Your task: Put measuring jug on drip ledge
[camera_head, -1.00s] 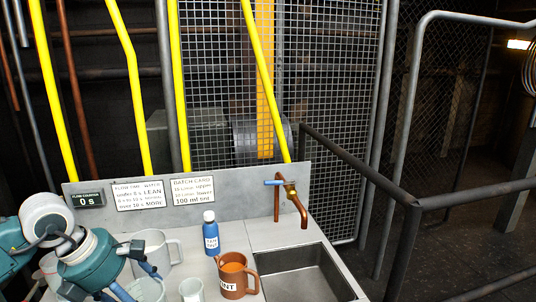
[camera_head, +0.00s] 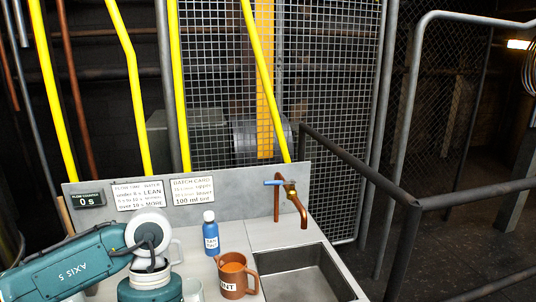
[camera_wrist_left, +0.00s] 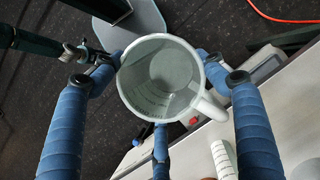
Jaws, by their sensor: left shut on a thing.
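In the left wrist view, my left gripper (camera_wrist_left: 160,78) has its blue fingers closed around a pale, translucent measuring jug (camera_wrist_left: 160,98). I look down into its open mouth. The jug's handle points to the lower right, and its inside looks empty. The jug is over dark floor beside the bench edge. In the head view my left arm crosses the lower left and the gripper and held jug are not seen. I cannot make out which surface is the drip ledge. My right gripper is in neither view.
The sink (camera_head: 300,275) and copper tap (camera_head: 291,203) are right.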

